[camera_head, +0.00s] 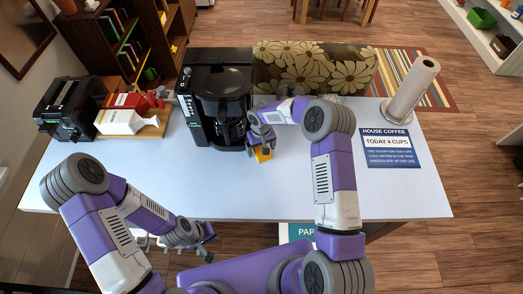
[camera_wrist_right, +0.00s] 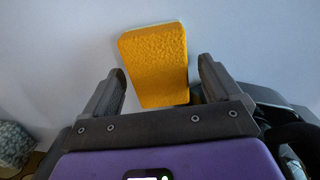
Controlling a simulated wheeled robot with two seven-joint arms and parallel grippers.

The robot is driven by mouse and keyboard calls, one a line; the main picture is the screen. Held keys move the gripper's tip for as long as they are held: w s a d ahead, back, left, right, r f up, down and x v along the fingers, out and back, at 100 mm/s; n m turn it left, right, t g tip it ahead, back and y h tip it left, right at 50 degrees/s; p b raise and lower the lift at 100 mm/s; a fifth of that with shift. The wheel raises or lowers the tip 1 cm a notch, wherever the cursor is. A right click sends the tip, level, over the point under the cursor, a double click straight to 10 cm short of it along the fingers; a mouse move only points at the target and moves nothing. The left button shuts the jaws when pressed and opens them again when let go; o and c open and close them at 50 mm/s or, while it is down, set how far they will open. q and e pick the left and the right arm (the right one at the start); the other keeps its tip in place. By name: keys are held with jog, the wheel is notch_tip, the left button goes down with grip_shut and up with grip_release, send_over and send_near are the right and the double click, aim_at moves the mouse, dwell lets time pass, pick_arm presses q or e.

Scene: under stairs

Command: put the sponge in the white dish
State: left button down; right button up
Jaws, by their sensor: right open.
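The sponge (camera_head: 263,155) is a yellow block on the white table, just in front of the black coffee maker. In the right wrist view the sponge (camera_wrist_right: 155,62) lies slightly tilted, its near part between the two fingers in the picture. My right gripper (camera_head: 260,143) is over it, open, with a gap on both sides; it also shows in the right wrist view (camera_wrist_right: 160,85). I cannot tell how high the fingers are above the table. My left gripper (camera_head: 212,248) hangs low in front of the table's near edge, away from the sponge. I cannot make out a white dish.
The coffee maker (camera_head: 216,90) stands just left of my right gripper. A flowered basket (camera_head: 315,68) is behind. A paper towel roll (camera_head: 412,90) and a blue coffee sign (camera_head: 390,147) are right; a cutting board (camera_head: 152,130) with cartons is left. The front middle is clear.

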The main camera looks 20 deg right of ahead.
jog(key=c, duration=1.1)
jog(key=shift+r, duration=0.1)
